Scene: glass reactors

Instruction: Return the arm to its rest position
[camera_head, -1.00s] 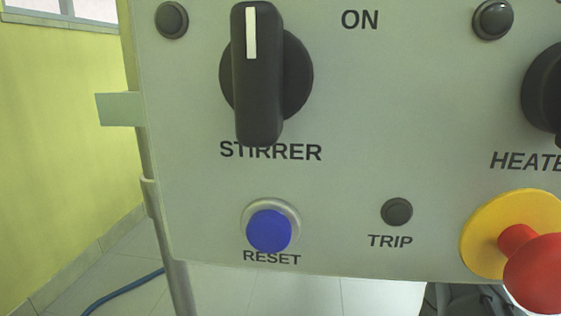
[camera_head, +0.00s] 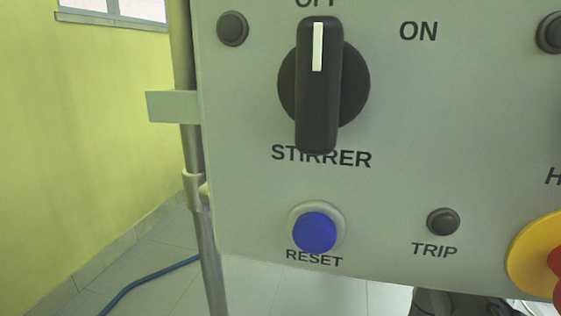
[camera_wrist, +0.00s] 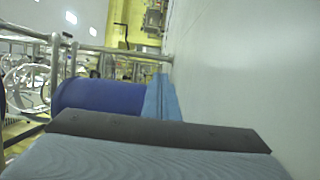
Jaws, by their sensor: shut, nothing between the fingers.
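My gripper (camera_wrist: 160,132) shows at the bottom of the wrist view as a grey ribbed block with a dark front edge. It looks shut and holds nothing that I can see. Its fingertips are not clearly told apart. A dark blue cylinder (camera_wrist: 95,96) and a light blue piece (camera_wrist: 160,100) lie just beyond it; I cannot tell whether they are parts of my arm. The head view shows neither my arm nor my gripper, so the arm's whole pose is hidden.
A grey control panel (camera_head: 400,120) fills much of the head view, with a black stirrer knob (camera_head: 318,85) pointing up to OFF, a blue reset button (camera_head: 315,232) and a yellow-and-red stop button (camera_head: 535,258). A pale surface (camera_wrist: 240,70) stands close at the wrist view's right.

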